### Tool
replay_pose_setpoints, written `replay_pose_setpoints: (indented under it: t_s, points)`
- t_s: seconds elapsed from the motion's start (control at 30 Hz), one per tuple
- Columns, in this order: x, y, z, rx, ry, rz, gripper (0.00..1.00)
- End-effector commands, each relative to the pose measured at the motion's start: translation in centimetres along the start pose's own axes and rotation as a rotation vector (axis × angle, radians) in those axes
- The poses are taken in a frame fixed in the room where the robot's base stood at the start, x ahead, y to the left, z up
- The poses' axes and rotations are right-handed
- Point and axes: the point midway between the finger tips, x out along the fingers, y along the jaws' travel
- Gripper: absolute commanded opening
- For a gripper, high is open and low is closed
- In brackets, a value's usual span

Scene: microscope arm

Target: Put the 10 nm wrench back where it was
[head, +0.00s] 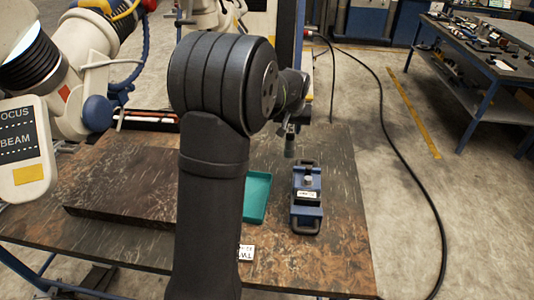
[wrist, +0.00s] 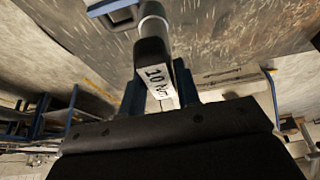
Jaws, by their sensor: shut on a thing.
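My gripper (wrist: 160,95) is shut on the wrench (wrist: 153,55), seen in the wrist view with a white label reading "10 Nm" between the two blue fingers. The wrench's dark and grey body runs upward in that view. In the head view the wrench (head: 290,146) hangs from my gripper (head: 290,128) above the table's back part, just behind and slightly left of a blue case. My own arm hides much of the middle of the table.
The blue case (head: 306,212) with dark handles stands on the dark table (head: 335,250). A teal tray (head: 257,190) lies left of it, partly hidden by my arm. A white printed label (head: 246,253) lies in front. The table right of the case is clear.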

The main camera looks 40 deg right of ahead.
Motion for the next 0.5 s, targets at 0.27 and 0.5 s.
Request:
replay_pose_setpoints:
  t_s: [0.27,0.5]
  points:
    - [4.7,-5.4,-1.5,-0.006,-0.001,-0.002,0.00]
    - [7.4,-8.4,-2.5,-0.002,0.001,0.000,0.00]
